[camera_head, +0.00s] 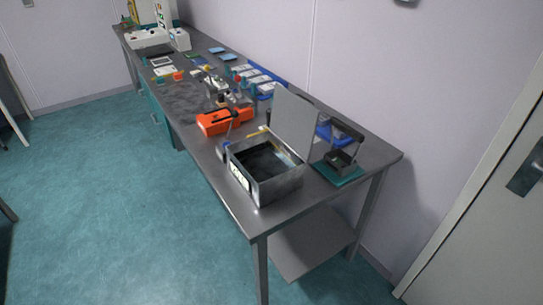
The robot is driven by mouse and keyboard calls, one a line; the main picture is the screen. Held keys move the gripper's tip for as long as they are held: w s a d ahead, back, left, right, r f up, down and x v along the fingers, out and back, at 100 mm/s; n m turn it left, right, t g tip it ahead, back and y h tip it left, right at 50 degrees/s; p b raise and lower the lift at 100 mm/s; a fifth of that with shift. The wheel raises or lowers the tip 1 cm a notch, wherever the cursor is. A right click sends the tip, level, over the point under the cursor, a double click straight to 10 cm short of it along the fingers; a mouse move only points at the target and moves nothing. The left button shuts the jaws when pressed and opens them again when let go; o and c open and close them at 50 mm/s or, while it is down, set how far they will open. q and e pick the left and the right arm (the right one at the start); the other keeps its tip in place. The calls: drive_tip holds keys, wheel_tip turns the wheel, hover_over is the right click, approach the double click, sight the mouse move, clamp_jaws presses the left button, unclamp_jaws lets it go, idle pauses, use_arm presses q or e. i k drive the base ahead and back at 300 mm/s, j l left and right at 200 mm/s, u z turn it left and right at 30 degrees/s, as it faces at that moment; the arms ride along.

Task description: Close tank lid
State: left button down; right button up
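The tank (276,186) is an open metal box near the right end of the long grey table. Its inside looks dark, and a small white label is on its front left side. The grey tank lid (296,122) stands up, roughly vertical, at the back of the tank, so the tank is open. Neither of my grippers shows in the head view.
The table (230,187) runs from far left to near right along the wall. An orange case (222,121) lies left of the tank. A small dark device on a teal mat (340,178) stands to its right. The floor (120,210) in front is clear.

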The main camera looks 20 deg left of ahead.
sight(294, 118)
drive_tip(key=l+u, duration=0.15)
drive_tip(key=u, duration=0.8)
drive_tip(key=l+u, duration=0.35)
drive_tip(key=l, duration=0.15)
drive_tip(key=i+l+u, duration=0.1)
drive_tip(key=l+u, duration=0.3)
drive_tip(key=l, duration=0.15)
drive_tip(key=k+l+u, duration=0.1)
drive_tip(key=l+u, duration=0.25)
drive_tip(key=l, duration=0.15)
